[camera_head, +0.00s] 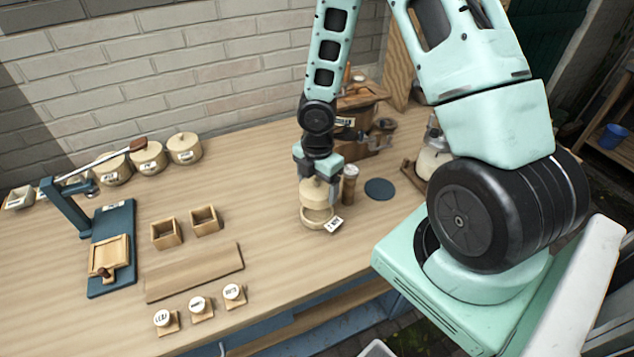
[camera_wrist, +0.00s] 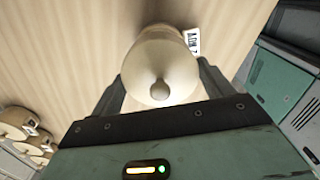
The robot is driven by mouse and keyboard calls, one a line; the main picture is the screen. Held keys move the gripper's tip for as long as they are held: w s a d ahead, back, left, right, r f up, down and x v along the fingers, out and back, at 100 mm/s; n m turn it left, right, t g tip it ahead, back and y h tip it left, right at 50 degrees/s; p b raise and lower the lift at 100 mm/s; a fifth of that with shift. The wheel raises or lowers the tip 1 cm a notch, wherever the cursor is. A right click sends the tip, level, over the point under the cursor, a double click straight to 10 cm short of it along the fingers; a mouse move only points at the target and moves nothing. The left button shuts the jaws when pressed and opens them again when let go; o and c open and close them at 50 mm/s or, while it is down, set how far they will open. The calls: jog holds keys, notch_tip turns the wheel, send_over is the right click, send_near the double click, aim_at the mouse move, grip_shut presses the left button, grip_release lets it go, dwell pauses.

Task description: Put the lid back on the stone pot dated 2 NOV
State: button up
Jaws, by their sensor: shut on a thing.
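My gripper (camera_head: 318,185) is shut on a cream, domed lid (camera_wrist: 160,55) with a round knob, which sits between the fingers in the wrist view. In the head view the lid is upright, directly over a low, pale round pot (camera_head: 304,221). A white tag (camera_head: 333,225) at the pot's front right seems to read 2 NOV; it also shows in the wrist view (camera_wrist: 192,40), upside down. The lid hides most of the pot in the wrist view. A darker band shows between lid and pot in the head view; I cannot tell whether they touch.
Several lidded pots (camera_head: 185,148) stand at the back left. A blue press (camera_head: 112,245), small wooden boxes (camera_head: 166,234) and a board (camera_head: 195,272) lie left. Bare bench lies between.

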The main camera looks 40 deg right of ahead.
jog(key=shift+f+b, duration=2.05)
jog(key=shift+f, duration=0.45)
jog(key=shift+f, duration=0.1)
dwell(0.7)
jog(key=o, duration=0.9)
jog(key=shift+o, duration=0.2)
jog(key=shift+p, duration=0.3)
jog(key=shift+r+p, duration=3.5)
jog(key=shift+r, duration=0.05)
grip_shut()
